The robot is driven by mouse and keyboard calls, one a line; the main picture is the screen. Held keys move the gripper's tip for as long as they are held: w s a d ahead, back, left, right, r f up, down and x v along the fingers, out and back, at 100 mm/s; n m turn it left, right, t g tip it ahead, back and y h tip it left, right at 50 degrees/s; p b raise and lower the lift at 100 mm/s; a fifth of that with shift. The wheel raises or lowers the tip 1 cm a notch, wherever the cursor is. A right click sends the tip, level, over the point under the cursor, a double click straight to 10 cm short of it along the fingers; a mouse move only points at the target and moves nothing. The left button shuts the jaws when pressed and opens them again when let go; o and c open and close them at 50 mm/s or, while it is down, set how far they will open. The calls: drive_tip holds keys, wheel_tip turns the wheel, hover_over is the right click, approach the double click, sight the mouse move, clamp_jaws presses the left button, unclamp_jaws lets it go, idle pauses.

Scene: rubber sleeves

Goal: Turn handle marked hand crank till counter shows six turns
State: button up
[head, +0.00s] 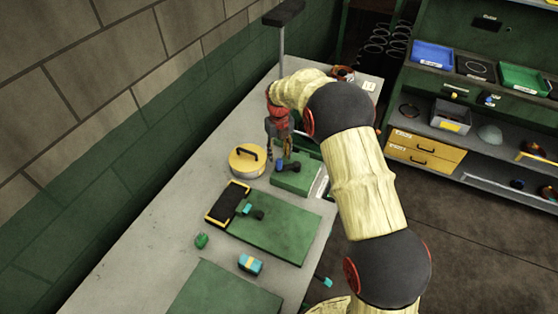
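My gripper (279,153) points down over the far part of the grey bench, at the end of my cream-sleeved arm. Just below it is a green box (297,182) with a small blue and dark handle-like part (284,166) on top. The fingertips are very close to this part; I cannot tell if they touch it or how far they are apart. No label reading hand crank and no counter digits can be read at this size. Another dark and teal handle-like part (253,211) sits on a flat green plate (277,228) nearer to me.
A round yellow-rimmed lid (247,160) with a black handle is left of the green box. A black, yellow-edged pad (229,202), a green lump (201,241) and a teal-yellow block (251,265) lie nearer. A wall bounds the left; shelves (480,130) stand right.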

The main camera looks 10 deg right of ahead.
wheel_tip(320, 180, up, 6)
drive_tip(key=shift+r, duration=0.25)
